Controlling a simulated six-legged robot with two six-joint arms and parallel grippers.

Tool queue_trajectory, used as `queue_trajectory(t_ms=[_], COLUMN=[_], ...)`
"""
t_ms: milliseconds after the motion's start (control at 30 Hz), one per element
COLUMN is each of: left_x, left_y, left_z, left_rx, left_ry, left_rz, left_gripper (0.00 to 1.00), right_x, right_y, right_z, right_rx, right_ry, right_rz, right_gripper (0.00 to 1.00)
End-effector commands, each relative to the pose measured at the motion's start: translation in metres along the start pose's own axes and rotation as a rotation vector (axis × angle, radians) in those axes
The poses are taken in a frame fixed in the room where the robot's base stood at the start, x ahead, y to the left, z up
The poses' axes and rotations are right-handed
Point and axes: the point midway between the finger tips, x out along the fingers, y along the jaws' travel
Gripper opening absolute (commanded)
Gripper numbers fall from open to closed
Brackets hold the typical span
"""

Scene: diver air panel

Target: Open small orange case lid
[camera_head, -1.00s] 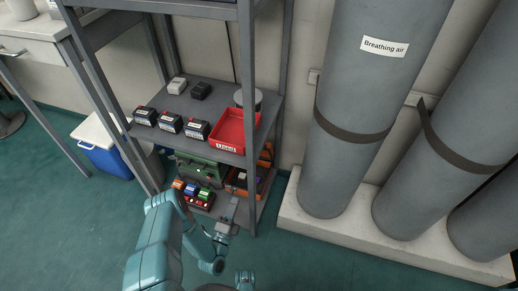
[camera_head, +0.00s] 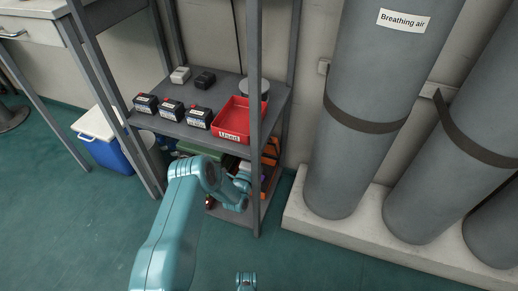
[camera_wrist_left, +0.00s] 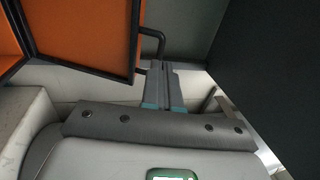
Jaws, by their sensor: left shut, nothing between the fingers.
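The small orange case (camera_head: 268,150) is on the lower shelf, partly hidden behind the shelf post and my left arm. In the left wrist view it shows close up as two orange panels (camera_wrist_left: 85,30) with dark rims, set at an angle to each other, so the lid appears raised from the base. A black handle (camera_wrist_left: 153,42) sticks out at the panel's right edge. My left gripper (camera_wrist_left: 162,66) is shut and empty, its tips beside the handle; I cannot tell whether they touch. In the head view its fingers are hidden.
The upper shelf (camera_head: 222,84) holds several dark batteries (camera_head: 172,109) and a red "Used" tray (camera_head: 232,118), above my left wrist. A grey shelf post (camera_head: 254,130) stands in front of the case. A green case (camera_head: 195,148) is beside it. Large grey cylinders (camera_head: 365,110) stand right.

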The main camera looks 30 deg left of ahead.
Motion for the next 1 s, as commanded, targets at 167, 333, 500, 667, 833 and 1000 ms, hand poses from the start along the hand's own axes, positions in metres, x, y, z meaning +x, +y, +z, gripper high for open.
queue_trajectory(t_ms=[167,333,500,667,833,1000], left_x=[0.02,0.025,0.025,0.027,0.04,0.057], left_y=[0.002,0.0,0.0,-0.002,-0.009,-0.004], left_z=[0.0,0.0,0.0,0.0,0.0,-0.003], left_rx=[0.001,0.0,0.0,0.001,0.003,0.004], left_ry=[0.0,0.0,0.0,0.0,0.0,0.001], left_rz=[-0.001,0.0,0.001,0.011,0.104,0.194], left_gripper=[0.0,0.0,0.0,0.0,0.0,0.0], right_x=[0.013,0.015,0.014,0.012,-0.003,-0.002], right_y=[0.004,0.005,0.005,0.004,-0.001,-0.001], right_z=[-0.007,-0.009,-0.009,-0.008,-0.003,0.002], right_rx=[-0.006,-0.008,-0.008,-0.007,-0.002,0.002], right_ry=[0.028,0.036,0.036,0.034,0.008,-0.009], right_rz=[-0.001,-0.001,-0.001,-0.001,0.0,0.0], right_gripper=[0.43,0.43,0.43,0.43,0.43,0.43])
